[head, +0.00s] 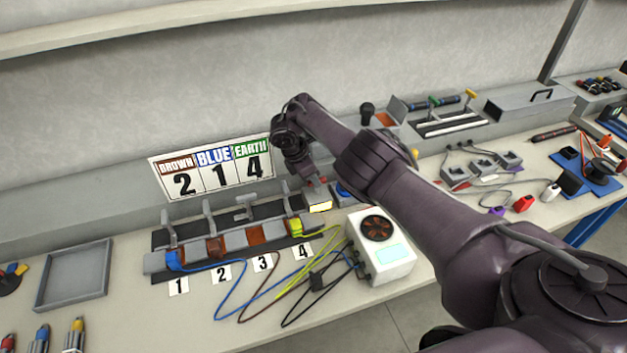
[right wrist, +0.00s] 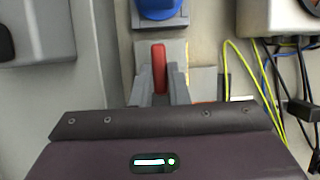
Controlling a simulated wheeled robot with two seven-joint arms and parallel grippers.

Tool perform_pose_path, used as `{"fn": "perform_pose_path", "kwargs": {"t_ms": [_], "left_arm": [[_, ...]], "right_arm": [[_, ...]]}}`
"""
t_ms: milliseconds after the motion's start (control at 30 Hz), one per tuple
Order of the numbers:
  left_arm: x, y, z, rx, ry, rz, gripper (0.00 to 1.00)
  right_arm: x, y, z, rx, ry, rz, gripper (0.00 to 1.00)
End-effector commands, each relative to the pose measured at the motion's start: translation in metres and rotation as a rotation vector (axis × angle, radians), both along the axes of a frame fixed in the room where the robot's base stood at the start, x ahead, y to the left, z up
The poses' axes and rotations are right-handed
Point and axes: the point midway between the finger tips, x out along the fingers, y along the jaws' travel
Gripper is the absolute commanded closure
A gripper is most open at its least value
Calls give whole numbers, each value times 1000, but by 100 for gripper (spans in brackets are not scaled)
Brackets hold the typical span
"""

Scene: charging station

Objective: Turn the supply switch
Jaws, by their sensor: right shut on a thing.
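The supply switch shows a red handle (right wrist: 158,62) on a pale yellowish plate in the right wrist view. In the head view its box (head: 320,207) stands at the right end of the terminal row, with the handle mostly covered by my gripper. My right gripper (right wrist: 159,80) points down at the switch. Its two grey fingers are shut on the red handle, one on each side. In the head view my right gripper (head: 311,187) is small and partly hidden by its own wrist. My left gripper is not in view.
A blue part (right wrist: 160,8) sits just beyond the switch. A white box with a fan (head: 382,246) and loose cables stands to the right. The terminal row (head: 235,240) with levers and a number sign (head: 215,170) lie left. An empty grey tray (head: 75,275) is farther left.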

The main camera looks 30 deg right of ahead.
Motion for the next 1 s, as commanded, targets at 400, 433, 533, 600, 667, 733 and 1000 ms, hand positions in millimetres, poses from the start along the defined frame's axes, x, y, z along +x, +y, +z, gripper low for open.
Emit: {"fn": "perform_pose_path", "kwargs": {"t_ms": [400,433,533,600,667,733,1000], "left_arm": [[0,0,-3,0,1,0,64],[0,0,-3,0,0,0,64],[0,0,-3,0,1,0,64],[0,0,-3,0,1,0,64],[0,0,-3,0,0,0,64],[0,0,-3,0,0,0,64],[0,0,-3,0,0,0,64]], "right_arm": [[2,0,2,-2,-4,-36,100],[2,0,2,-2,-4,-36,100],[2,-1,2,-2,-4,-37,100],[2,-1,2,-2,-4,-37,84],[2,-1,2,-2,-5,-37,76],[2,-1,2,-2,-4,-36,67],[1,0,1,-1,-1,-35,64]]}}
